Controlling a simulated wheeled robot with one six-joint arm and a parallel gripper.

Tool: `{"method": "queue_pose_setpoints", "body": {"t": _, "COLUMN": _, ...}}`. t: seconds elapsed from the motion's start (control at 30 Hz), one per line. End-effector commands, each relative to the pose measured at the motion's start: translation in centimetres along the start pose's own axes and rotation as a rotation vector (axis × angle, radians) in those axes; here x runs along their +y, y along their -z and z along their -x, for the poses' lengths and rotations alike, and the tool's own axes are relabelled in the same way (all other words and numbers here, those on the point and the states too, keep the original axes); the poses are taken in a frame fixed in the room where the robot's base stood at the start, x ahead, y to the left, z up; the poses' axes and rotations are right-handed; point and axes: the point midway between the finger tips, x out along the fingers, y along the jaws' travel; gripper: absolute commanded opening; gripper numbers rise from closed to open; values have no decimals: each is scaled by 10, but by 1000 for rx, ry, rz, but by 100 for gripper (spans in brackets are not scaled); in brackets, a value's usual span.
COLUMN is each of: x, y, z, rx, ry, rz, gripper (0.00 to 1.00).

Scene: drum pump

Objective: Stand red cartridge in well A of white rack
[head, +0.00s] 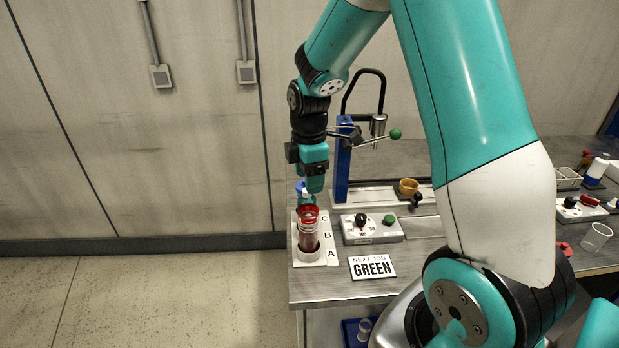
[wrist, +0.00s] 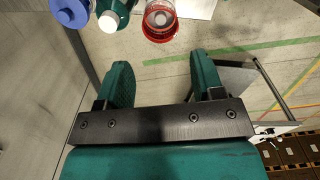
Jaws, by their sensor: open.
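The white rack (head: 331,262) stands at the table's left front corner, its wells marked C, B and A from back to front. The red cartridge (head: 309,236) stands upright at the front well, beside the letter A, its lower end inside the dark well opening. Its red rim (wrist: 160,30) shows at the top of the wrist view. My gripper (wrist: 162,62) is open, with nothing between its fingers. In the head view my gripper (head: 308,198) is just above and behind the cartridge, apart from it as far as I can see.
A blue-topped piece (wrist: 68,14) and a green one with a white cap (wrist: 110,20) sit beside the red cartridge. A control box (head: 371,229) and a "NEXT JOB GREEN" sign (head: 372,267) stand right of the rack. A blue-posted press (head: 343,165) is behind.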

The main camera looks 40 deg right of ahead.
Motion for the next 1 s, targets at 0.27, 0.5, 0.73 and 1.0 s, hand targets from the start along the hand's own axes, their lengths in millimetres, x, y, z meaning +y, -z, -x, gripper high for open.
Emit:
{"method": "queue_pose_setpoints", "body": {"t": 0.27, "x": -60, "y": 66, "z": 58, "rx": 108, "ry": -10, "rz": -155, "gripper": 61}}
{"method": "queue_pose_setpoints", "body": {"t": 0.5, "x": -206, "y": 133, "z": 114, "rx": 266, "ry": 111, "rz": -452, "gripper": 61}}
{"method": "queue_pose_setpoints", "body": {"t": 0.73, "x": -279, "y": 139, "z": 126, "rx": 297, "ry": 214, "rz": -597, "gripper": 61}}
{"method": "queue_pose_setpoints", "body": {"t": 1.0, "x": -283, "y": 138, "z": 126, "rx": 296, "ry": 223, "rz": -615, "gripper": 61}}
